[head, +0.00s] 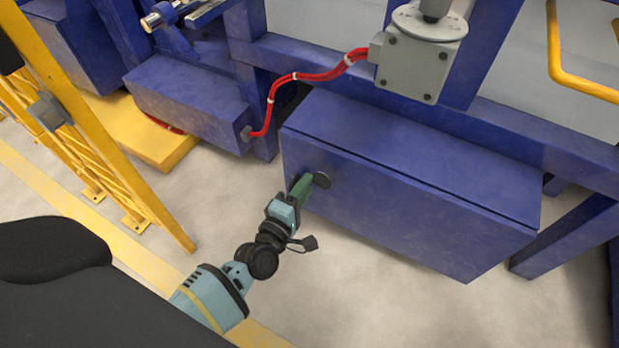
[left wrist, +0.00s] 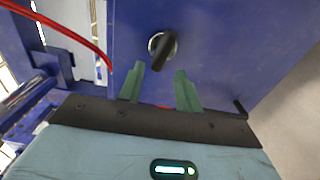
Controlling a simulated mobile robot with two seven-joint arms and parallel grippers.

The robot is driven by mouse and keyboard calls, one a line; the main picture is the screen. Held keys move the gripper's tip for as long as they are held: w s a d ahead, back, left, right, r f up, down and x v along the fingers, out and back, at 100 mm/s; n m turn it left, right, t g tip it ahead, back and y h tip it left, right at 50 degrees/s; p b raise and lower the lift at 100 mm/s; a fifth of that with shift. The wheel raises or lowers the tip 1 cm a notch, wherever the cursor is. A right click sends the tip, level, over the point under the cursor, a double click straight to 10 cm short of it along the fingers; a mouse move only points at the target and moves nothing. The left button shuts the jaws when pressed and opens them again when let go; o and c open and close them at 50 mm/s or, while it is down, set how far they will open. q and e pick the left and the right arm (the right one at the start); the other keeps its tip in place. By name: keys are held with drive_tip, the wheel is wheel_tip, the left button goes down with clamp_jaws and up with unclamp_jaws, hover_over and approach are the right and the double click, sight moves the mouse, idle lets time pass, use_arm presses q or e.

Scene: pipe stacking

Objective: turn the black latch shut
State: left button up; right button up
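The black latch (head: 322,180) sits on the front face of the blue box (head: 420,215), near its left end. In the left wrist view the latch (left wrist: 165,46) is a black handle on a round, light-rimmed base. The handle is tilted slightly, its lower end toward the bottom left. My left gripper (head: 306,183) is at the latch in the head view. In the left wrist view its green fingers (left wrist: 160,70) are apart, with the handle's lower end at the gap between their tips. I cannot tell whether they touch it. My right gripper is not in view.
A smaller blue box (head: 185,100) stands to the left, joined by red cables (head: 300,76) to a grey unit (head: 410,72) above. A yellow fence (head: 95,120) stands on the left. The floor in front of the box is clear.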

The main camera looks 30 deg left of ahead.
use_arm(q)
drive_tip(key=s, duration=0.4)
drive_tip(key=shift+s+p, duration=0.2)
drive_tip(key=shift+p, duration=0.2)
drive_tip(key=shift+o, duration=0.4)
